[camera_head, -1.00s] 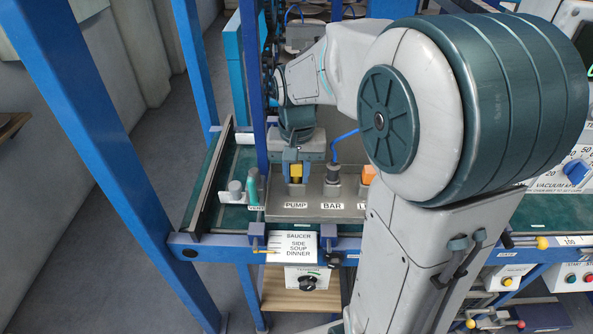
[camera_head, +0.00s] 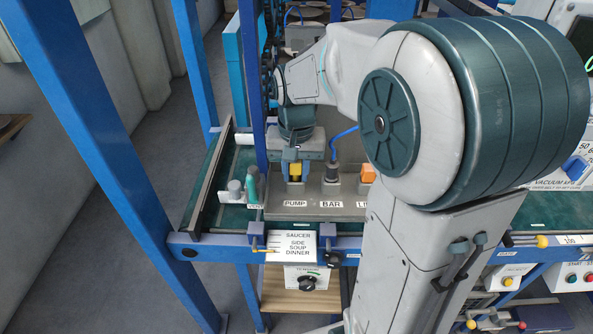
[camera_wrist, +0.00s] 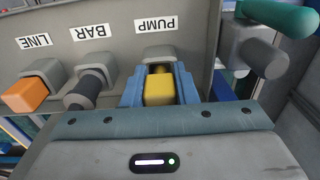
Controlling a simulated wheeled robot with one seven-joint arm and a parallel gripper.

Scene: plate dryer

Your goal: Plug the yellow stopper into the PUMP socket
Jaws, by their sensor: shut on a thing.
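The yellow stopper (camera_head: 295,169) is between the fingers of my gripper (camera_head: 295,173), directly behind the PUMP label (camera_head: 296,203). In the wrist view the yellow stopper (camera_wrist: 160,88) sits between the blue fingers of my gripper (camera_wrist: 161,90), which is shut on it. The grey PUMP socket (camera_wrist: 159,53) is right at the stopper's far end, in line with it. The stopper's far end looks to be at or in the socket mouth; I cannot tell how deep.
A dark plug with a blue hose (camera_head: 331,172) is at BAR, and an orange stopper (camera_head: 368,173) at LINE. A teal-handled valve (camera_head: 252,185) stands close left of PUMP. A blue post (camera_head: 252,90) rises behind it.

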